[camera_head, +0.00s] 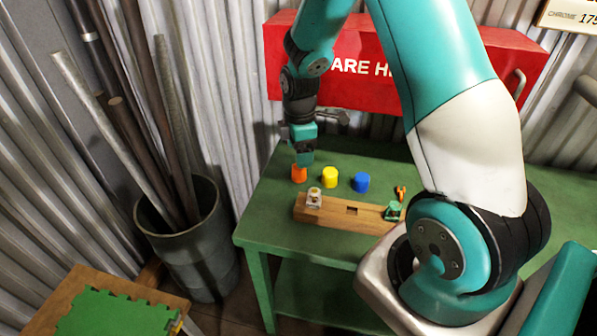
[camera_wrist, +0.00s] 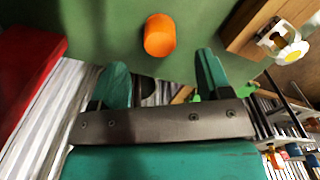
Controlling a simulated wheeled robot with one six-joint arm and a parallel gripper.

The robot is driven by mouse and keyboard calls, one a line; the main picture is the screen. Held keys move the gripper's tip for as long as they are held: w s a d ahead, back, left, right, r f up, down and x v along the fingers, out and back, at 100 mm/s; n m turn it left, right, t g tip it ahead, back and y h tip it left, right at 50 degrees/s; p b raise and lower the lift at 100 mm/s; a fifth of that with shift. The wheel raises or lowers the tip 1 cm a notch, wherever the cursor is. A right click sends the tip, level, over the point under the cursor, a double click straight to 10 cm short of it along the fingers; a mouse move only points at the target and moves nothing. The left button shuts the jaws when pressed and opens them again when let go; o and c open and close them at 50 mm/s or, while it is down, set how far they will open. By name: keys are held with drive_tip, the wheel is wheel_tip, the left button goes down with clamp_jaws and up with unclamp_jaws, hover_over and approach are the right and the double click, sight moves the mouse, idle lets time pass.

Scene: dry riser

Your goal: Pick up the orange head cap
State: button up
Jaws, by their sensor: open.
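The orange head cap (camera_head: 299,174) stands on the green table, the leftmost of three coloured caps. In the wrist view the orange cap (camera_wrist: 160,36) lies beyond the fingertips, roughly centred between them. My gripper (camera_head: 304,158) hangs just above the cap in the head view and covers part of it. In the wrist view my gripper (camera_wrist: 162,72) has its two green fingers spread apart with nothing between them.
A yellow cap (camera_head: 330,177) and a blue cap (camera_head: 361,183) stand to the right. A wooden block (camera_head: 335,215) with fittings lies in front. A red box (camera_head: 350,85) is behind. A grey bin (camera_head: 195,250) with poles stands left of the green table (camera_head: 265,225).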

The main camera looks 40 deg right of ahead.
sight(299, 172)
wheel_tip(299, 172, down, 6)
drive_tip(key=shift+f, duration=0.1)
drive_tip(key=shift+c, duration=0.4)
drive_tip(key=c, duration=0.9)
